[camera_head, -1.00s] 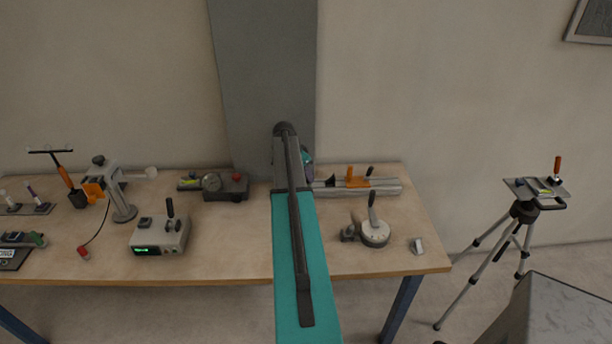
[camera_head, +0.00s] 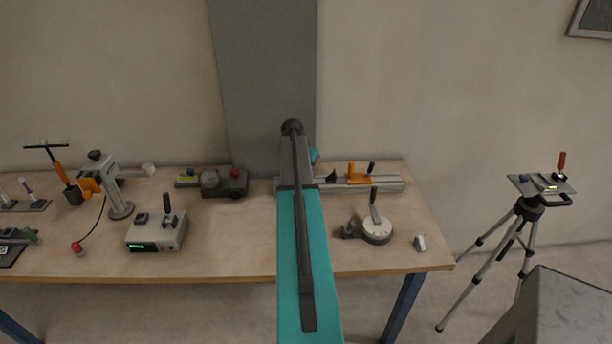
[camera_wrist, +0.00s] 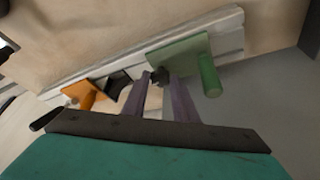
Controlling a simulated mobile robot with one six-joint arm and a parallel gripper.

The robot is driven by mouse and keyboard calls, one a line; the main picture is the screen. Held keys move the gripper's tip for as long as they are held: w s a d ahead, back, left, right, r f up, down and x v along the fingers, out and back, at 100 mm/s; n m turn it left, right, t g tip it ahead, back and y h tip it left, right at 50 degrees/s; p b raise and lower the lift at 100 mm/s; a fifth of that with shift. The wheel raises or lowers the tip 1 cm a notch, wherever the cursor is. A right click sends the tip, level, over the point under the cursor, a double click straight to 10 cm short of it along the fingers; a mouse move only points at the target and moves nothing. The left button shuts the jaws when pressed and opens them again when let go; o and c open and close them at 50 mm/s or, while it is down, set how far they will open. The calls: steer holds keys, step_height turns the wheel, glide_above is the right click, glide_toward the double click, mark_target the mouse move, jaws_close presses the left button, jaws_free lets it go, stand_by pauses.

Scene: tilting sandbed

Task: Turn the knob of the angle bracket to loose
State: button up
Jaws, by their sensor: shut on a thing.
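In the wrist view, a green plate with a green cylindrical handle, which looks like the angle bracket (camera_wrist: 185,52), stands on a pale rail. A small dark knob (camera_wrist: 160,73) shows at its lower edge. My gripper (camera_wrist: 161,78) has its two purple-grey fingers on either side of this knob and is shut on it. The fingertips partly cover the knob, and its turn mark cannot be read. In the head view my arm hides the gripper, the knob and most of the bracket's end of the rail.
The rail (camera_head: 393,187) also carries an orange slider (camera_head: 357,179) and a black wedge-shaped piece (camera_head: 331,176). A round white dial device with a lever (camera_head: 377,231) stands in front of it. A dark box with a red button (camera_head: 236,184) lies left of my arm.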

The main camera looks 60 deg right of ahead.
steer(key=n, duration=0.1)
steer(key=n+t+b, duration=0.1)
steer(key=n, duration=0.1)
steer(key=n+b, duration=0.1)
steer(key=shift+s+f+t+y, duration=0.2)
steer(key=shift+s+t+y, duration=0.1)
steer(key=shift+s, duration=0.05)
steer(key=shift+s+r+n+t+y+b, duration=0.1)
steer(key=shift+n+t+y+b, duration=0.25)
steer(key=shift+n, duration=0.75)
steer(key=shift+n+t+y+b, duration=0.15)
steer(key=shift+n+t+b, duration=0.25)
steer(key=shift+n, duration=0.7)
steer(key=o, duration=1.1)
steer(key=shift+d, duration=0.1)
steer(key=shift+c, duration=0.2)
steer(key=shift+r, duration=0.25)
steer(key=b+v, duration=0.3)
steer(key=v, duration=1)
steer(key=shift+r, duration=0.2)
steer(key=shift+s, duration=0.1)
